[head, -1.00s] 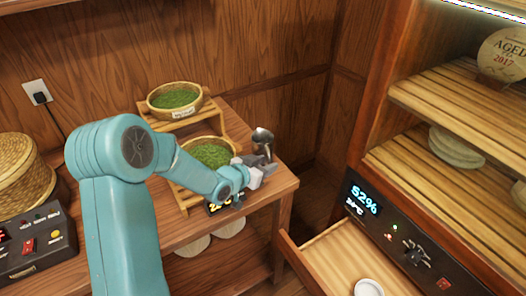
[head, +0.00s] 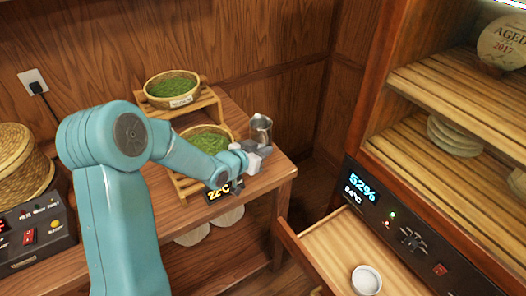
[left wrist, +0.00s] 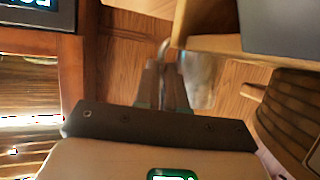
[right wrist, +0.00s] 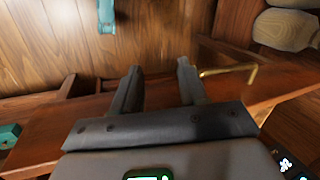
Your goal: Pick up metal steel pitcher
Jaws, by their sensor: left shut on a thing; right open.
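The metal steel pitcher (head: 261,128) is a small silver cup, about upright, near the right end of the wooden table. My left gripper (head: 258,155) is shut on it from the near side and hides its lower part. In the left wrist view, the closed fingers (left wrist: 166,80) sit right beside the blurred grey pitcher (left wrist: 198,78). I cannot tell whether its base is clear of the tabletop. My right gripper (right wrist: 160,75) is open and empty in the right wrist view; it does not show in the head view.
Two bowls of green tea, one behind (head: 172,86) and one in front (head: 207,138), stand on a stepped wooden rack left of the pitcher. An open drawer (head: 325,245) holding a white dish (head: 366,279) is at lower right, below a cabinet with shelves (head: 460,90).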

